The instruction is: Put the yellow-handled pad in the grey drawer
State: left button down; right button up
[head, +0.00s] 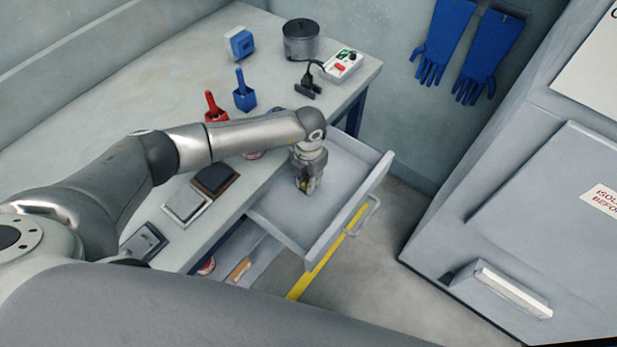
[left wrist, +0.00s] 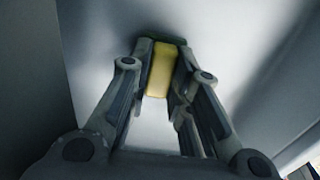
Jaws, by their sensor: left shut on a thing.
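The grey drawer (head: 286,219) is pulled out from the bench, open at the top. My left gripper (head: 308,188) is over the open drawer, pointing down. It is shut on the yellow-handled pad, whose yellow handle (left wrist: 161,70) shows between the fingers in the left wrist view. My right gripper is not in view.
The bench (head: 120,95) holds a red-handled tool (head: 214,107), a blue-handled tool (head: 244,92), a dark pot (head: 300,40), a control box (head: 343,64) and flat pads (head: 186,204). A lower shelf (head: 258,262) holds small items. A grey cabinet (head: 540,190) stands at the right.

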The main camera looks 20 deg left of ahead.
pick_arm(q)
jog(key=shift+f, duration=0.15)
jog(key=c, duration=1.3)
grip_release()
jog(key=shift+r, duration=0.45)
notch_tip(320, 180, up, 12)
jog(key=shift+f+b, duration=0.25)
jog(key=shift+b, duration=0.65)
